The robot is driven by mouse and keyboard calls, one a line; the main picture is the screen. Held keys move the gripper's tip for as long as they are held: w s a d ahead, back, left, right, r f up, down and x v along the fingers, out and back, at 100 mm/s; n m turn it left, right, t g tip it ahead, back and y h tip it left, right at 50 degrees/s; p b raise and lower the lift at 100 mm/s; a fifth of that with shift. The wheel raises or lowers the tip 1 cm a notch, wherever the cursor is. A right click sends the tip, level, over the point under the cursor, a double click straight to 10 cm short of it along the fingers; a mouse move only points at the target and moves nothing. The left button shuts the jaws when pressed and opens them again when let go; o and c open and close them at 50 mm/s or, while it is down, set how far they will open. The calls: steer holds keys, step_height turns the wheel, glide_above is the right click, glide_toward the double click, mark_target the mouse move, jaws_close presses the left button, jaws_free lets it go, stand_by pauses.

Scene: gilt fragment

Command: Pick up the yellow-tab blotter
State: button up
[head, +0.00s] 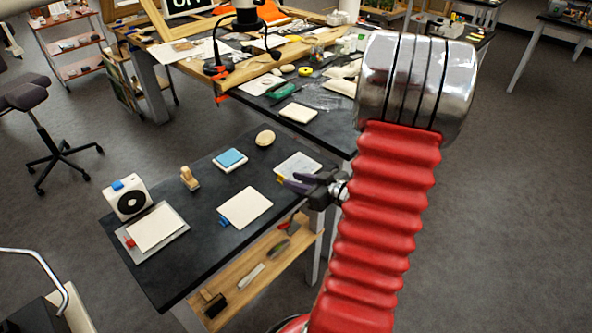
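The yellow-tab blotter is a white sheet (298,164) with a small yellow tab at its left edge. It lies at the right end of the dark side table (190,263) in the head view. My gripper (289,180) is at the blotter's near edge, beside the yellow tab. Its dark purple fingers look spread, with nothing seen between them. They cover the near part of the blotter. I cannot tell whether they touch it.
A white blotter with a blue tab (247,207) lies to the left. A red-tab one (155,227) lies farther left on a grey plate. A blue pad (231,158), cream disc (265,137), wooden stamp (189,178) and white block with a black disc (129,197) stand around.

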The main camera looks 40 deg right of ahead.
mark_target(285, 176)
steer(key=shift+w, duration=0.1)
steer(key=shift+x, duration=2.55)
steer(key=shift+r, duration=0.15)
jaws_close()
